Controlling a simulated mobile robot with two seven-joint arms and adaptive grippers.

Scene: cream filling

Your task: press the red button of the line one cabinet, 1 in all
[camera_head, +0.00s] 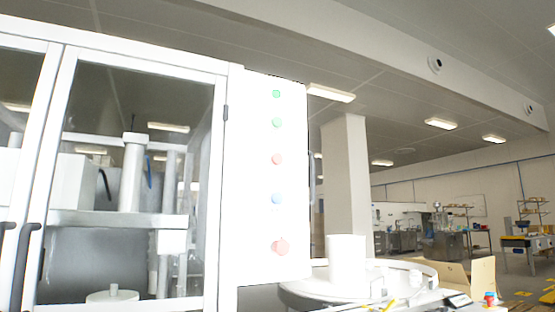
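The white cabinet (255,130) fills the left of the head view, with a column of round buttons on its right panel. From the top there are two green buttons (276,94), a red button (277,159), a blue button (277,199) and a larger red button (281,247) near the bottom. I cannot read any line number on the cabinet. Neither of my grippers shows in the head view, and nothing touches the buttons.
Glass doors (135,150) with dark handles (24,265) close the cabinet's left part. A round white table (310,290) with a white cylinder (346,252) stands just right of the panel. A small red and blue item (489,299) is at the lower right. The space before the panel looks clear.

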